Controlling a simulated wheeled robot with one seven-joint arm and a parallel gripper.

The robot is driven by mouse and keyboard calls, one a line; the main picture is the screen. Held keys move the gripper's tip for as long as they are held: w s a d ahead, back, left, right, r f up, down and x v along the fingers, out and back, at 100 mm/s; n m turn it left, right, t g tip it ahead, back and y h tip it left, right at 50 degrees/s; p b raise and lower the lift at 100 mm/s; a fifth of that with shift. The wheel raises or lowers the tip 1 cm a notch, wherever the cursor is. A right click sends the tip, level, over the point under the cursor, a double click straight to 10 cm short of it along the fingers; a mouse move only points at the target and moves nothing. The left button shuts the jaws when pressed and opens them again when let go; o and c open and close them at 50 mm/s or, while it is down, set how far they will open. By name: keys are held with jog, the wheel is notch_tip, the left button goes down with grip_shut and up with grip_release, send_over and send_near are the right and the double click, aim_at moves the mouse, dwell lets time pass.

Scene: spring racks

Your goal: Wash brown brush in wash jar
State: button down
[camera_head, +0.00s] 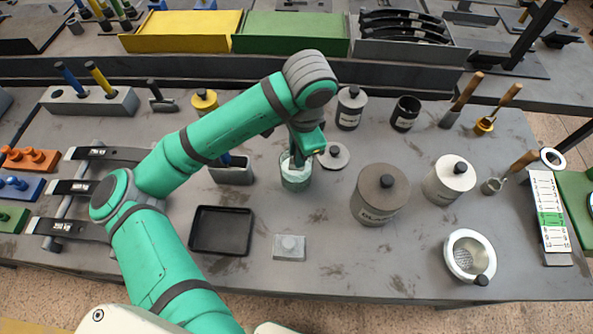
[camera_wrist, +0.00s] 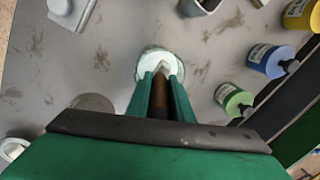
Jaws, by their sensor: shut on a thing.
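The wash jar (camera_head: 296,178) is a clear glass jar with pale greenish content, standing open near the middle of the bench. It also shows in the wrist view (camera_wrist: 149,60), right beyond my fingertips. My gripper (camera_wrist: 162,78) points down over the jar's mouth. It is shut on the brown brush (camera_wrist: 160,101), whose brown handle shows between the green fingers. The brush's lower end is hidden, so I cannot tell how deep it sits in the jar. In the head view my wrist covers the brush.
A round grey lid (camera_head: 335,156) lies right of the jar. A dark holder (camera_head: 232,175) with a blue-handled brush stands left. A black tray (camera_head: 221,230) lies in front left. A large lidded grey canister (camera_head: 380,199) stands right. The bench front is mostly clear.

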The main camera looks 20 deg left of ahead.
jog(key=shift+r, duration=3.3)
jog(key=shift+r, duration=3)
jog(key=shift+w, duration=0.1)
